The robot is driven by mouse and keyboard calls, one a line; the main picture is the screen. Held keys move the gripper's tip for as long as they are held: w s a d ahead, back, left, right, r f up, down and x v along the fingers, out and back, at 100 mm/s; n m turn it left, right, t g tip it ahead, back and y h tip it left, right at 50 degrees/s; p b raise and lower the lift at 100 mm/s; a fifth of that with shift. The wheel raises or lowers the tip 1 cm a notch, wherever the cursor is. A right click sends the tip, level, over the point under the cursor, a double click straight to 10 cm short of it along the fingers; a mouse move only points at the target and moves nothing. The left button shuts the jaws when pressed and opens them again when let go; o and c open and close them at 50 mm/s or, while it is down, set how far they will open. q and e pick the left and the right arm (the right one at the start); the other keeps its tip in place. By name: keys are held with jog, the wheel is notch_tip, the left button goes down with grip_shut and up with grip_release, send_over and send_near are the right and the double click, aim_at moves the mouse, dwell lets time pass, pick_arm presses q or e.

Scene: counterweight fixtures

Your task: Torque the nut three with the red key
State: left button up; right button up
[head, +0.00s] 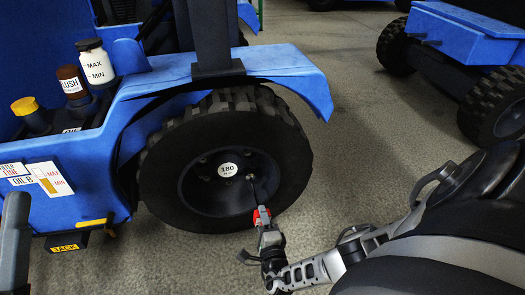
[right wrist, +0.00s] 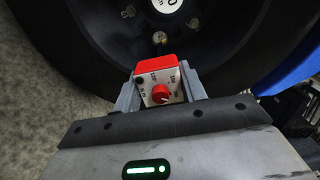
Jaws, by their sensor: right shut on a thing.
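The red key (head: 262,216) is a red and light-grey tool with a thin dark shaft. My right gripper (head: 266,232) is shut on it, low in front of the wheel (head: 160,180). The shaft points up to a brass-coloured nut (head: 250,177) right of the "180" hub label (head: 228,169); I cannot tell whether it is seated on it. In the right wrist view the key (right wrist: 157,62) shows a red knob and sits between the fingers, with the nut (right wrist: 159,38) just beyond. Other nuts are dark, with no readable numbers.
The wheel belongs to a blue vehicle (head: 230,66) whose fender overhangs it. A second blue vehicle (head: 462,32) is at the right. The floor (head: 350,120) between them is clear.

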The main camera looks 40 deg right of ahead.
jog(key=shift+w+d, duration=0.35)
jog(key=shift+w, duration=0.3)
dwell(0.4)
pick_arm(q)
jog(key=shift+s+r, duration=0.1)
dwell(0.4)
pick_arm(e)
jog(key=shift+m, duration=0.4)
jog(key=m, duration=0.5)
pick_arm(q)
jog(key=shift+r+m+g+h, duration=0.25)
jog(key=shift+m+g+h, duration=0.05)
jog(key=shift+m+h, duration=0.1)
pick_arm(e)
jog(key=shift+m, duration=0.6)
jog(key=m, duration=0.5)
jog(key=shift+r, duration=0.1)
pick_arm(q)
jog(key=shift+f, duration=0.15)
